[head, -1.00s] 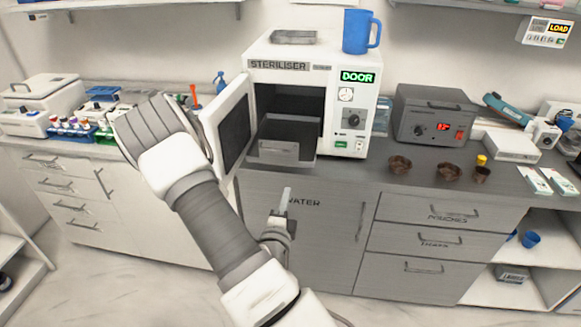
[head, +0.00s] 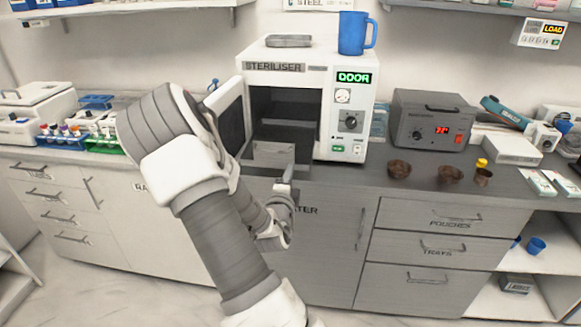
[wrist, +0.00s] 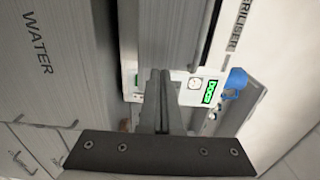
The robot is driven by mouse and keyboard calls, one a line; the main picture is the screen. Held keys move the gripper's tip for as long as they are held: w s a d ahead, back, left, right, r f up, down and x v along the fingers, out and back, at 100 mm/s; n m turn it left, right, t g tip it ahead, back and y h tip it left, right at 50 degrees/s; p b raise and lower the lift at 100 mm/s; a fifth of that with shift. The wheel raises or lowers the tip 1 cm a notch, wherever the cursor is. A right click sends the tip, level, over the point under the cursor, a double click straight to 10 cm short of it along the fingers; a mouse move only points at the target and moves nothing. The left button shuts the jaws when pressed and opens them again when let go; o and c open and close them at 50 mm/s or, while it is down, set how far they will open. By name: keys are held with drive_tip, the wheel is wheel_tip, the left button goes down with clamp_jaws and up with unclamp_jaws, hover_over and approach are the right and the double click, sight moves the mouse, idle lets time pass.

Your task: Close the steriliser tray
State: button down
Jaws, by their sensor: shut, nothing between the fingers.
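The white steriliser (head: 325,115) stands on the counter, and its display reads DOOR. Its door (head: 228,125) is swung open to the left. The grey steriliser tray (head: 272,153) sticks out from the dark chamber at the front. My gripper (head: 288,170) is just in front of and below the tray's front face, by the counter edge, fingers pointing up in the head view. In the wrist view its two fingers (wrist: 160,76) are together and empty. I cannot tell whether they touch the tray.
A blue mug (head: 352,34) stands on the steriliser. A grey box with a red display (head: 432,118) and several brown bowls (head: 450,174) are to the right on the counter. Tube racks (head: 62,140) are to the left. My arm hides the counter left of the door.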

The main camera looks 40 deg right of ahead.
drive_tip(key=shift+x, duration=1.4)
drive_tip(key=shift+d+f, duration=0.1)
